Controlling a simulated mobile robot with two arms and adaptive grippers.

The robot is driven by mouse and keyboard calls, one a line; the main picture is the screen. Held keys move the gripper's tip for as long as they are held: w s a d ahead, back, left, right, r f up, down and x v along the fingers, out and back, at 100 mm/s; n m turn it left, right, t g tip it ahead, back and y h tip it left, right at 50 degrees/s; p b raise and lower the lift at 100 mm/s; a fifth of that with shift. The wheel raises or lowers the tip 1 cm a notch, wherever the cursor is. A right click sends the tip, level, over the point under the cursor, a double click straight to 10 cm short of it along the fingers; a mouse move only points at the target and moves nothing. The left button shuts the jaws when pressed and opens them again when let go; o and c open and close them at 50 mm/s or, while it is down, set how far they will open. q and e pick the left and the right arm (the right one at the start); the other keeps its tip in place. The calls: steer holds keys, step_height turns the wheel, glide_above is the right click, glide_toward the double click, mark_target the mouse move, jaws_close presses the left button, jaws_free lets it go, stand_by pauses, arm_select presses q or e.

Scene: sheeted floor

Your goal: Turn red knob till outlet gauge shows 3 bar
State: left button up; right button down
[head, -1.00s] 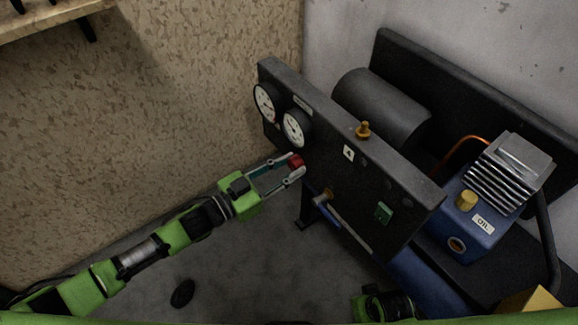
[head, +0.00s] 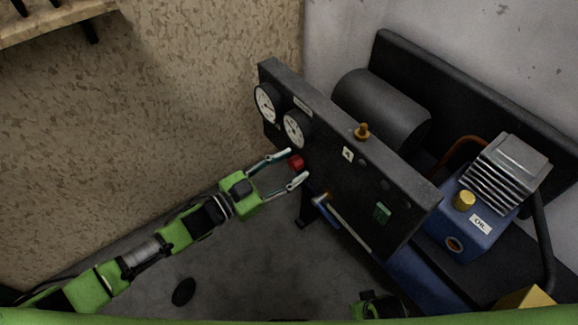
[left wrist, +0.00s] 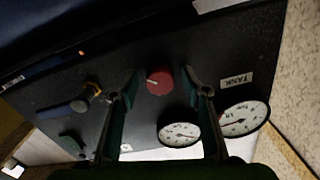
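The red knob (head: 296,162) sits on the dark panel (head: 345,185) below two white gauges. In the left wrist view the red knob (left wrist: 159,81) shows a pale pointer line. My left gripper (head: 294,166) is open, its fingers on either side of the knob with gaps. In the left wrist view its fingertips (left wrist: 161,78) also stand apart from the knob. The gauge nearer the knob (head: 297,129) also shows in the left wrist view (left wrist: 179,134); its reading is too small to tell. The other gauge (left wrist: 244,118) is beside a TANK label (left wrist: 236,78).
A brass valve with a blue handle (head: 322,199) is low on the panel. A blue compressor (head: 462,222) stands behind. The floor (head: 235,265) in front is largely clear.

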arm_select(q)
steer(key=shift+a, duration=0.1)
steer(key=v, duration=1.2)
